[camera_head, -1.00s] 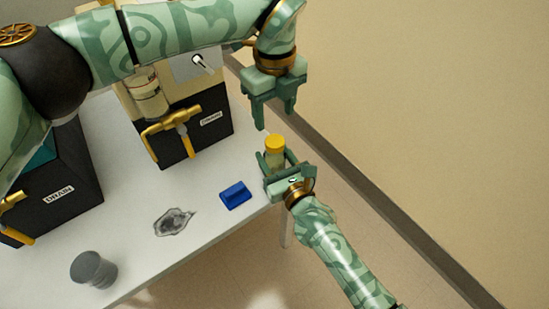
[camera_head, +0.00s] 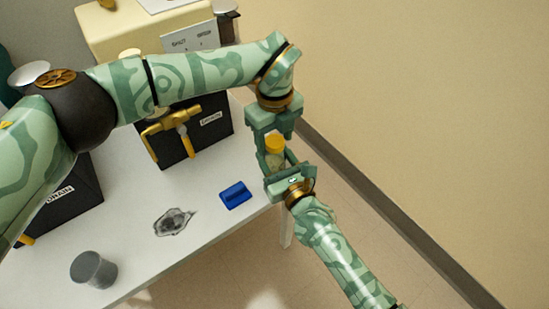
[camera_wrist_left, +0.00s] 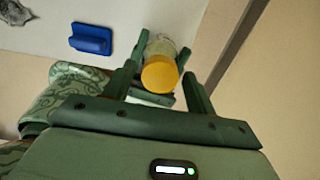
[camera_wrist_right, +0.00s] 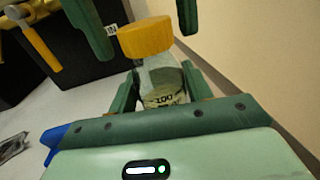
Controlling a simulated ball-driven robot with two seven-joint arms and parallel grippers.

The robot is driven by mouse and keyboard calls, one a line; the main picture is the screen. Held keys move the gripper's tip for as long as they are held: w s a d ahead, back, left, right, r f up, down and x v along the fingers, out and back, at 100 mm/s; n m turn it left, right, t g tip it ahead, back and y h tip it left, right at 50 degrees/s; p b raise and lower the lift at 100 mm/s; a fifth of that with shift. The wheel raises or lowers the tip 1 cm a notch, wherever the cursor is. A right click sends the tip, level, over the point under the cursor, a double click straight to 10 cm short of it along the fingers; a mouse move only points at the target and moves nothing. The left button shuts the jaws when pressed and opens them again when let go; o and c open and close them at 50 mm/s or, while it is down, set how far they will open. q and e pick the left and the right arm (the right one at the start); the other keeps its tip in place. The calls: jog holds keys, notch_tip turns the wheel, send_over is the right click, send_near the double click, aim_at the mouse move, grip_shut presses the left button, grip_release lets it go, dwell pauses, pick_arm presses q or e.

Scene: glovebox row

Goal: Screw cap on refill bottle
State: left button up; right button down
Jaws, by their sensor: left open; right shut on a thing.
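The refill bottle (camera_wrist_right: 163,82) is a small clear bottle with a printed label, and a yellow cap (camera_wrist_right: 145,37) sits on its mouth. In the right wrist view the cap looks slightly tilted; I cannot tell whether it is threaded. My right gripper (camera_head: 278,168) is shut on the bottle and holds it beyond the table's right edge. My left gripper (camera_head: 272,136) points down from above, open, with its fingers on either side of the cap (camera_head: 275,143). In the left wrist view the cap (camera_wrist_left: 160,74) lies between the open fingers, with gaps on both sides.
On the white table (camera_head: 140,200) are a blue block-like item (camera_head: 235,195), a grey crumpled patch (camera_head: 172,222) and a dark grey cylinder (camera_head: 93,270). Black drain boxes with brass taps (camera_head: 172,125) stand behind. Floor and a bare wall lie to the right.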

pick_arm(q)
jog(key=shift+c, duration=0.4)
jog(key=c, duration=0.9)
jog(key=m, duration=0.5)
jog(key=shift+c, duration=0.2)
jog(key=m, duration=0.9)
jog(key=shift+m, duration=0.3)
jog(key=m, duration=0.4)
jog(key=o, duration=1.2)
jog(key=shift+c, duration=0.2)
notch_tip(320, 180, up, 12)
